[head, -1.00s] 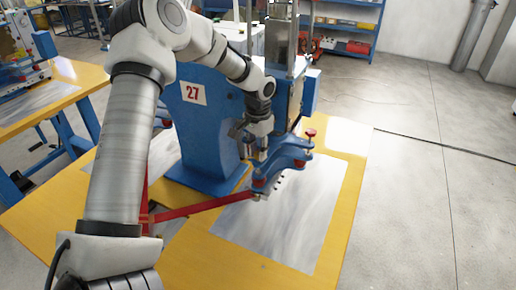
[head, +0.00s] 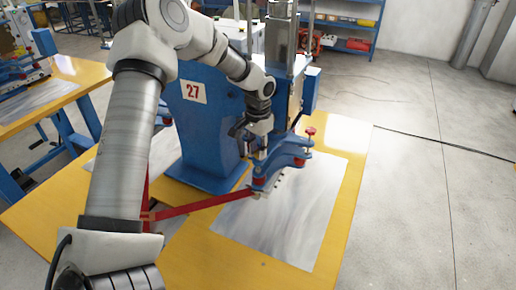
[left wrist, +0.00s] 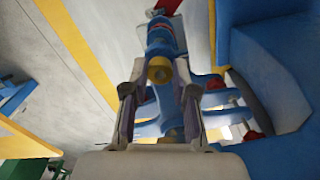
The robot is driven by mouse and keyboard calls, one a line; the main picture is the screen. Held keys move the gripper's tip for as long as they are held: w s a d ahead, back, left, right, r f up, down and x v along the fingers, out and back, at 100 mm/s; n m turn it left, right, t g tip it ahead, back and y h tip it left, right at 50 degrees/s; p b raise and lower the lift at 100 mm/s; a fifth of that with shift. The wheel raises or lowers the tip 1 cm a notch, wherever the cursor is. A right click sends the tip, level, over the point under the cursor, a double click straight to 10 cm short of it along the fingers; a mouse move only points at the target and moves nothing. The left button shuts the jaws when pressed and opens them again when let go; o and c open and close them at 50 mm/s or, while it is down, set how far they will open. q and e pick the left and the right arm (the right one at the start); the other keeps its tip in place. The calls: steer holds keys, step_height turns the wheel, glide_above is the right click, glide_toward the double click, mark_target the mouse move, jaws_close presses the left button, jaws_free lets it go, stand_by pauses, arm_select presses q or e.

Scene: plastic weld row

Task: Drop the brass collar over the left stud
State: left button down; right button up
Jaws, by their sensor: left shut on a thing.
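My left gripper (head: 257,152) is over the blue bracket (head: 286,158) on the front of the blue press. In the left wrist view its two fingers (left wrist: 159,82) are closed in on a small brass-coloured ring, which I take for the brass collar (left wrist: 159,71). A blue cylindrical part (left wrist: 160,38) shows just past the collar, in line with it. I cannot tell whether the collar is around it or apart from it. The left stud cannot be made out clearly behind the gripper. My right gripper is not in view.
The press (head: 205,125) carries a "27" sign and stands on a yellow table (head: 335,225) with a grey metal sheet (head: 285,225). A red bar (head: 200,207) runs low to the bracket. The table's front right is clear.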

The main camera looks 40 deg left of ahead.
arm_select(q)
steer(key=shift+f, duration=0.45)
stand_by(0.5)
steer(key=shift+c, duration=2.2)
jaws_free()
step_height(320, 180, up, 7)
steer(key=p, duration=0.7)
steer(key=shift+r, duration=0.15)
